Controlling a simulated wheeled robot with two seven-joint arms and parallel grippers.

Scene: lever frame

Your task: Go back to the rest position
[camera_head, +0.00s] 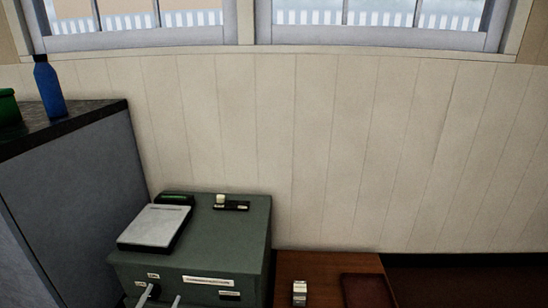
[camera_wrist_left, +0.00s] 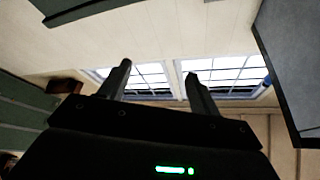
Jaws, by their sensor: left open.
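My left gripper (camera_wrist_left: 158,70) shows in the left wrist view with its two dark fingers spread apart and nothing between them. I cannot make it out in the head view. My right gripper is in neither view. The grey-green lever frame cabinet (camera_head: 215,255) stands at the lower left of the head view. Two pale lever handles (camera_head: 146,294) show at its front by the bottom edge, and their lower parts are cut off. White label plates (camera_head: 208,281) sit on its front face.
On the cabinet lie a pale flat pad (camera_head: 153,226) and a black plate with a cream knob (camera_head: 231,205). A grey counter (camera_head: 75,190) with a blue bottle (camera_head: 48,88) stands left. A brown table (camera_head: 325,265) is right of the cabinet. A panelled wall (camera_head: 350,150) closes the back.

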